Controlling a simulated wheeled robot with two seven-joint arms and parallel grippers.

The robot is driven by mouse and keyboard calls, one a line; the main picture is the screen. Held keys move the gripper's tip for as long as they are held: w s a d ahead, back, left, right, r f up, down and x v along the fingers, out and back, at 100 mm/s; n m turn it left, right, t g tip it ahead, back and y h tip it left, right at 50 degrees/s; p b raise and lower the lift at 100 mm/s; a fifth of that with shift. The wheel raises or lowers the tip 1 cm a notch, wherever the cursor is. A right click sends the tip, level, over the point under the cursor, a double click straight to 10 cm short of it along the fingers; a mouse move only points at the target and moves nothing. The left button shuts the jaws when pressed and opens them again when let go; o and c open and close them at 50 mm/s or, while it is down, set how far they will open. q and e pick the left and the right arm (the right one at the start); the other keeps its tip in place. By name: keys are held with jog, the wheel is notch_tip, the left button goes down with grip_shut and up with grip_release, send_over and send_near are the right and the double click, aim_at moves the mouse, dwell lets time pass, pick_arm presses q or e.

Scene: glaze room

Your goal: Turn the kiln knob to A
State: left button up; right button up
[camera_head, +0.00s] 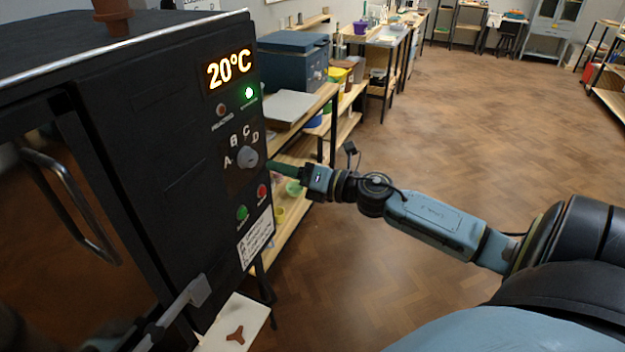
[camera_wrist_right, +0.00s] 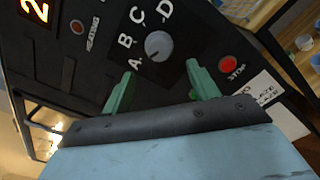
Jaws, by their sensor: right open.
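The black kiln (camera_head: 165,120) fills the left of the head view. Its grey round knob (camera_head: 247,157) sits on the front panel, with letters A, B, C and D around it. The knob also shows in the right wrist view (camera_wrist_right: 158,45); I cannot tell surely which letter it points to. My right gripper (camera_head: 274,168) is just right of the knob in the head view. In the wrist view its two green fingers (camera_wrist_right: 160,70) are open, facing the panel, with the knob ahead between them and apart from both. My left gripper is not in view.
The display (camera_head: 229,69) reads 20°C and a green light (camera_head: 249,93) glows below it. A green button (camera_head: 242,213) and a red button (camera_head: 262,191) sit under the knob. A wooden shelf (camera_head: 290,215) stands behind my right gripper. The floor at right is clear.

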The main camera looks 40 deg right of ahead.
jog(key=v, duration=0.6)
jog(key=shift+s+b, duration=0.15)
jog(key=shift+b, duration=0.2)
jog(key=s+d+f+m+g+h, duration=0.1)
jog(key=d+f+m+h, duration=0.25)
jog(key=f+m, duration=0.45)
jog(key=s+d+f+m+h, duration=0.2)
jog(key=d+f+m+h, duration=0.15)
jog(key=f, duration=0.85)
jog(key=s+a+f+m+g+h, duration=0.15)
jog(key=s+f+m, duration=0.25)
jog(key=f, duration=0.4)
jog(key=s+f+m+g, duration=0.3)
jog(key=s+f+m, duration=0.1)
jog(key=f, duration=0.5)
jog(key=s+a+f+m+g, duration=0.5)
jog(key=s+a+f, duration=0.2)
jog(key=s+f, duration=0.55)
jog(key=s+a+f+m+g+y, duration=0.1)
jog(key=s+a+f+m+g, duration=0.1)
jog(key=s+a+f, duration=0.2)
jog(key=s+a+f+m+g, duration=0.2)
jog(key=s+a+f+g, duration=0.1)
jog(key=s+a, duration=0.6)
jog(key=s+f, duration=0.1)
jog(key=s, duration=0.2)
jog(key=shift+s+m+y, duration=0.2)
jog(key=shift+m+y, duration=0.15)
jog(key=shift+d, duration=0.1)
jog(key=shift+c, duration=0.3)
